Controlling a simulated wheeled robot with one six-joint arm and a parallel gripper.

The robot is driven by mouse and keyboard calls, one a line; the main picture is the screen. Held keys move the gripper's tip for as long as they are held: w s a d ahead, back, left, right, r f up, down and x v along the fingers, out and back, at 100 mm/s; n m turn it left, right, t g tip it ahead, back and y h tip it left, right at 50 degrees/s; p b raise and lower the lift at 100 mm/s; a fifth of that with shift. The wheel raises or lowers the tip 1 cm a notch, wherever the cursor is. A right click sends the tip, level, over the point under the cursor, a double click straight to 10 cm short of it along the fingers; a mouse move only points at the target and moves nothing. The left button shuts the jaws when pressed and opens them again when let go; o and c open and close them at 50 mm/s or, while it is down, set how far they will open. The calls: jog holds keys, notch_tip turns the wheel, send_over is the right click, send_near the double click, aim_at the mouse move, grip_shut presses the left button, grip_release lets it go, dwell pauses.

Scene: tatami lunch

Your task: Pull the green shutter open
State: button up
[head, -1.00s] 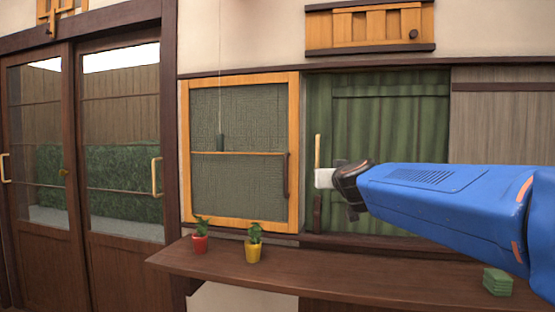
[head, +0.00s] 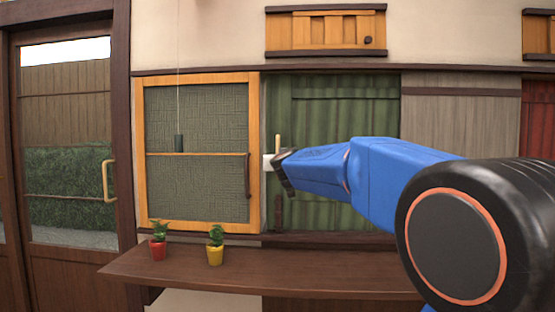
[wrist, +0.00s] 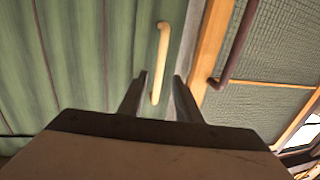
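The green shutter (head: 350,125) is a ribbed panel in the wall, to the right of the orange-framed window, and covers its opening. Its pale upright bar handle (head: 278,142) is near its left edge. In the wrist view the handle (wrist: 161,55) runs down between the two dark fingers. My gripper (head: 271,162) is at the handle's lower part, with its white fingertip showing in the head view. In the wrist view my gripper (wrist: 159,88) is open, one finger each side of the handle, with gaps visible. The handle's lower end is partly hidden in the head view.
The orange-framed window (head: 256,150) has a dark handle (head: 247,176). A wooden counter (head: 300,272) below holds a red pot (head: 158,250) and a yellow pot (head: 215,254). A grey panel (head: 455,125) and a red shutter (head: 535,130) are to the right.

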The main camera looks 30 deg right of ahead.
jog(key=x, duration=0.7)
jog(key=shift+w+d, duration=0.2)
jog(key=shift+w, duration=0.1)
grip_shut()
